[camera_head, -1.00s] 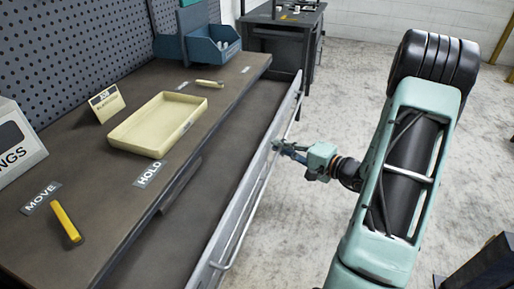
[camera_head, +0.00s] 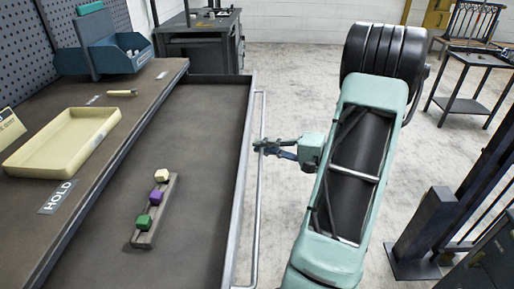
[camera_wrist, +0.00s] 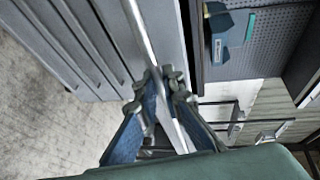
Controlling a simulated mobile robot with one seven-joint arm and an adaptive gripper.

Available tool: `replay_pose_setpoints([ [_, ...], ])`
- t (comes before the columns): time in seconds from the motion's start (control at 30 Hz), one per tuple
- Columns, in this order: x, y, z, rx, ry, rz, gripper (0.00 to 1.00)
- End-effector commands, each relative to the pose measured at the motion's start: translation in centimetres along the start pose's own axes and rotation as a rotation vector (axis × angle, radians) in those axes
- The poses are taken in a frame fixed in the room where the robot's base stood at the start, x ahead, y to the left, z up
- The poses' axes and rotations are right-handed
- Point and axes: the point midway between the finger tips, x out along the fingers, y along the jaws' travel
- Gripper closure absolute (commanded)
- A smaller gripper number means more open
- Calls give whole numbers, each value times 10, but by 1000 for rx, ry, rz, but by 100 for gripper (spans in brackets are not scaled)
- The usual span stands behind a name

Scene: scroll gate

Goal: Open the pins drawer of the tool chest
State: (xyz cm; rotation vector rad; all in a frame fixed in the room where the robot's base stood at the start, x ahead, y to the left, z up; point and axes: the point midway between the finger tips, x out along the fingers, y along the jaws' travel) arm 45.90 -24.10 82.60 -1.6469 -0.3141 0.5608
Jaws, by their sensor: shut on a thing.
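The drawer (camera_head: 205,120) of the tool chest stands pulled out wide, and its dark floor shows in the head view. A long pale bar handle (camera_head: 256,215) runs along its front. My gripper (camera_head: 262,147) is at this handle, toward its far part. In the wrist view my gripper (camera_wrist: 165,85) has its fingers closed around the bar handle (camera_wrist: 141,35). Inside the drawer lies a grey strip (camera_head: 143,238) bearing a cream, a purple and a green pin-like piece (camera_head: 156,196). No label naming the drawer shows.
The bench top holds a cream tray (camera_head: 20,163), a HOLD label (camera_head: 58,197), a small yellow piece (camera_head: 122,93) and a blue bin (camera_head: 105,55). A dark metal post (camera_head: 420,225) stands at right. Pale floor lies between.

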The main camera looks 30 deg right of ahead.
Motion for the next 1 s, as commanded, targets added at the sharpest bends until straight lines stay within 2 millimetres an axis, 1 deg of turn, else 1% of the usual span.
replay_pose_setpoints([
  [0.03, -2, 2, -4, -1, 11, 6, 100],
  [0.27, -2, 2, -4, -1, 11, 7, 100],
  [0.3, -2, 2, -4, -1, 11, 7, 90],
  [0.37, -2, 2, -4, -1, 10, 7, 84],
  [0.67, -2, 1, -2, -1, 5, 3, 84],
  [0.77, -10, 1, -2, -1, 6, 3, 84],
  [0.83, -20, 1, -2, -1, 7, 4, 84],
  [1.0, -57, 1, -3, -2, 9, 5, 84],
])
